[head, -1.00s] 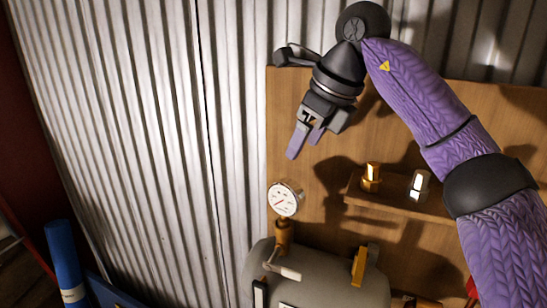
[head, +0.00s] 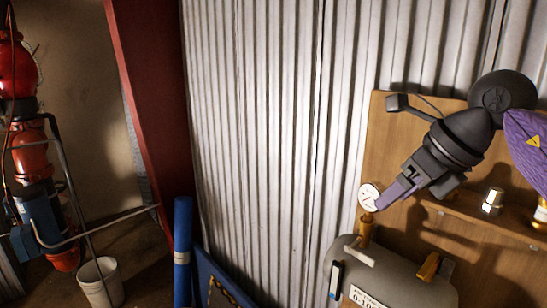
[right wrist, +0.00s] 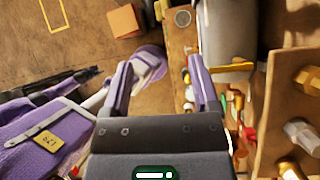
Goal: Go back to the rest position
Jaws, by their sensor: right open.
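My right gripper (head: 388,200) comes in from the right in the head view, with its purple fingers pointing down and left. Its fingertips overlap the edge of a round white pressure gauge (head: 370,195) in the picture; whether they touch it I cannot tell. In the right wrist view the two fingers (right wrist: 160,78) stand apart with nothing between them. My left gripper is not in view.
The gauge stands on a grey tank (head: 390,278) before a wooden board (head: 385,130). A small shelf holds a silver fitting (head: 492,201). A corrugated wall (head: 260,130), blue roll (head: 182,250), white bucket (head: 100,282) and red equipment (head: 30,160) lie to the left.

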